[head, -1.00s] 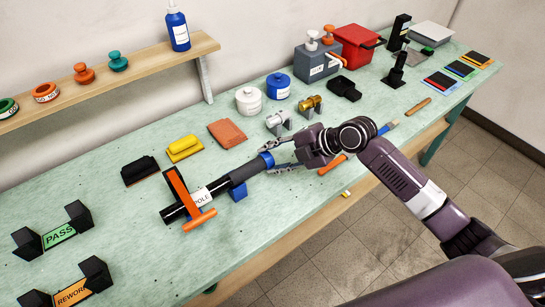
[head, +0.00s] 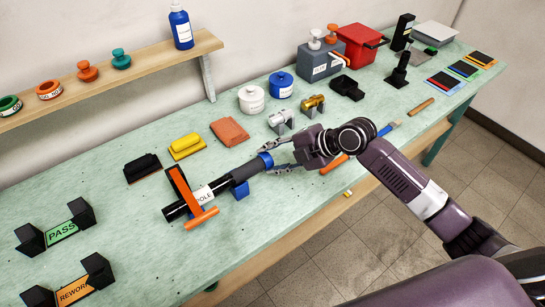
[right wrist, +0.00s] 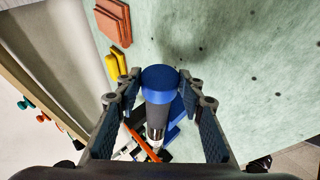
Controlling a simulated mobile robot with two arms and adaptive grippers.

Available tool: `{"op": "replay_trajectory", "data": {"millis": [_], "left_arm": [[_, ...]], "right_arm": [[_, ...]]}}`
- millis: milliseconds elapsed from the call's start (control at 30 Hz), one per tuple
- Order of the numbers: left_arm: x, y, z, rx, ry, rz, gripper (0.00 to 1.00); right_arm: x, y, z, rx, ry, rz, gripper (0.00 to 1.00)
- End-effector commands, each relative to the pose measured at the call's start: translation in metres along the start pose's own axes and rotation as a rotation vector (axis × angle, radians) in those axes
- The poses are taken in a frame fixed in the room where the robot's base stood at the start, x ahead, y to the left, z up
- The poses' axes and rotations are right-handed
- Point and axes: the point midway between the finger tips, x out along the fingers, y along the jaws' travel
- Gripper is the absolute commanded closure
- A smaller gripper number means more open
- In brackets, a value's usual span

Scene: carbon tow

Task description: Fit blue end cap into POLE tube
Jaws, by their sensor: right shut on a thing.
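The POLE tube (head: 223,187) is a dark tube with a white label, lying along the bench. An orange clamp (head: 180,192) crosses it and a blue rest (head: 241,190) is under it. The blue end cap (head: 266,160) is at the tube's right end, in line with it; in the right wrist view the cap (right wrist: 160,79) covers the near end of the tube (right wrist: 157,113). How deep it sits cannot be told. My right gripper (head: 272,161) is shut on the cap, its fingers on either side of it in the right wrist view (right wrist: 158,88). My left gripper is not in view.
Yellow (head: 186,147), black (head: 142,168) and orange-brown (head: 229,131) blocks lie behind the tube. White (head: 251,99) and blue (head: 281,84) pots and metal fittings (head: 281,120) stand beyond the gripper. PASS (head: 61,232) and REWORK (head: 74,290) stands are at front left.

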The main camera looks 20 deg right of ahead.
Motion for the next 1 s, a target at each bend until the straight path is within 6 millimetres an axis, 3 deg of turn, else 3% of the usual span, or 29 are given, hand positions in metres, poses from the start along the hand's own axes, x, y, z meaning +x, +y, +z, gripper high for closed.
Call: {"op": "replay_trajectory", "data": {"millis": [1000], "left_arm": [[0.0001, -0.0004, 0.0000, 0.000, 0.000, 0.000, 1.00]], "right_arm": [[0.0023, 0.0002, -0.0061, 0.000, 0.003, 0.001, 0.77]]}}
